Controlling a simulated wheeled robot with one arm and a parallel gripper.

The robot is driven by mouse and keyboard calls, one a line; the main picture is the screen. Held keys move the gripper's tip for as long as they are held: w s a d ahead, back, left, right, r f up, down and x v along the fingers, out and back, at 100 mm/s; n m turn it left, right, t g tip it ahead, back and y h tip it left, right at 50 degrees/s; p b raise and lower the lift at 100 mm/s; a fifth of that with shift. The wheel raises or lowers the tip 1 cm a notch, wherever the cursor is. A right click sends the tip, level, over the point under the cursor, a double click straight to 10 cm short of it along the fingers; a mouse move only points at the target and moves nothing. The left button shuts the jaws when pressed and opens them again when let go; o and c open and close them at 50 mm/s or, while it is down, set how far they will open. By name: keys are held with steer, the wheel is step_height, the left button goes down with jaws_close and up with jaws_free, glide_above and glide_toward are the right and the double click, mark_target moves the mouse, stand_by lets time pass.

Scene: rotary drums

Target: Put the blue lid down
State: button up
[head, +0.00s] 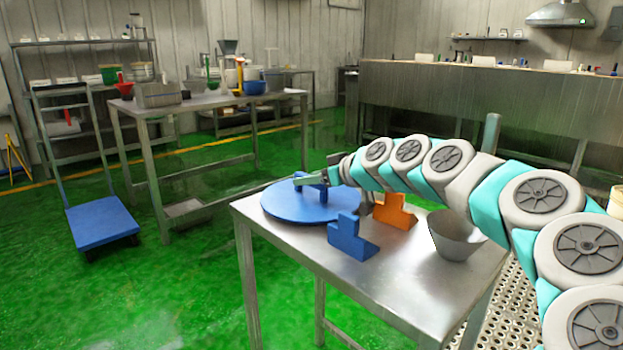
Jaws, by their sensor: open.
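The blue lid (285,207) is a flat round disc with a raised blue handle (312,180). It lies at the left end of the steel table (385,285) and looks flat on the top. My gripper (302,182) is open at the lid's handle, at the end of my arm reaching in from the right. The fingertips are small here, and I cannot tell whether they touch the handle. My gripper and wrist hide part of the lid's right side.
A blue stepped block (350,238), an orange stepped block (394,212) and a metal bowl (455,238) stand on the table right of the lid. The table's front middle is bare. A blue cart (102,222) stands on the green floor at left.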

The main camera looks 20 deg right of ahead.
steer(key=shift+r, duration=0.15)
steer(key=shift+s+d+r, duration=0.1)
steer(key=shift+s, duration=0.1)
steer(key=b+v, duration=0.1)
steer(key=v, duration=1)
steer(key=shift+s+d, duration=0.1)
steer(key=shift+s, duration=0.15)
